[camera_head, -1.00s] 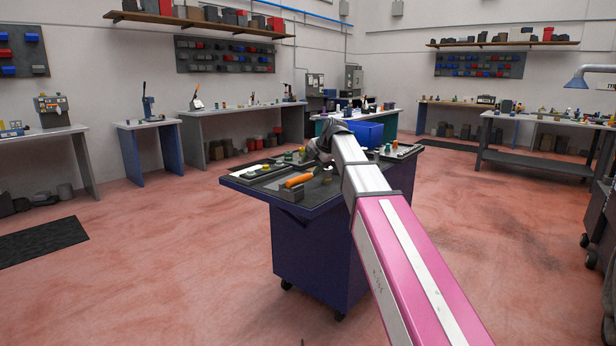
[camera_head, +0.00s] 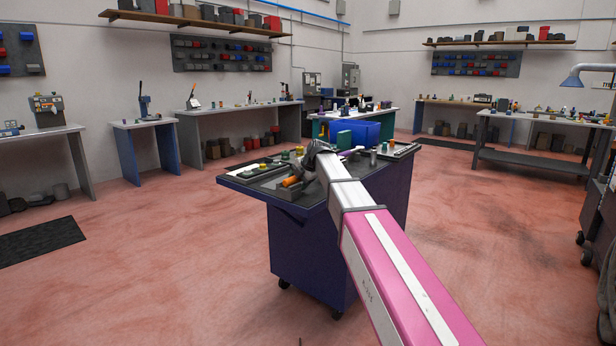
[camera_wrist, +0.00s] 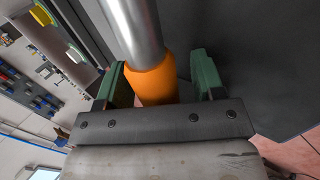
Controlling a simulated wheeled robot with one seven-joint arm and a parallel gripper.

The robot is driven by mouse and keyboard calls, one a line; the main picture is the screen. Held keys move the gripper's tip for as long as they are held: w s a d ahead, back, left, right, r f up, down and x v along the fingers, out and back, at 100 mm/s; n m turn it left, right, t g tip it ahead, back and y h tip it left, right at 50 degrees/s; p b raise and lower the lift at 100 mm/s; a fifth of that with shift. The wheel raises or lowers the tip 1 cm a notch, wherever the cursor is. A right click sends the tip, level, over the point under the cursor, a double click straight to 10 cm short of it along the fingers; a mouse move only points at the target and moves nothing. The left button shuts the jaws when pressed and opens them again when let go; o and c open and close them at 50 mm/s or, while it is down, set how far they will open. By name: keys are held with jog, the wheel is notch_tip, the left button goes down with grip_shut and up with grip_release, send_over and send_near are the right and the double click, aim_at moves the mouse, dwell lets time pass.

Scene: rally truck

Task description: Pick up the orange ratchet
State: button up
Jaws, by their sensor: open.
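The orange ratchet (camera_head: 291,181) lies on the dark top of the blue cart (camera_head: 236,180), near its front edge.
Small cylinders stand to the right. Workbenches line the walls, and the red floor around the cart is clear.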

grip_shut()
jog(key=shift+r, duration=0.65)
notch_tip(320, 180, up, 3)
jog(key=shift+f, duration=0.1)
jog(key=s+a+r, duration=0.6)
jog(key=a+r, duration=0.1)
jog(key=a, duration=0.2)
jog(key=shift+s+a, duration=0.3)
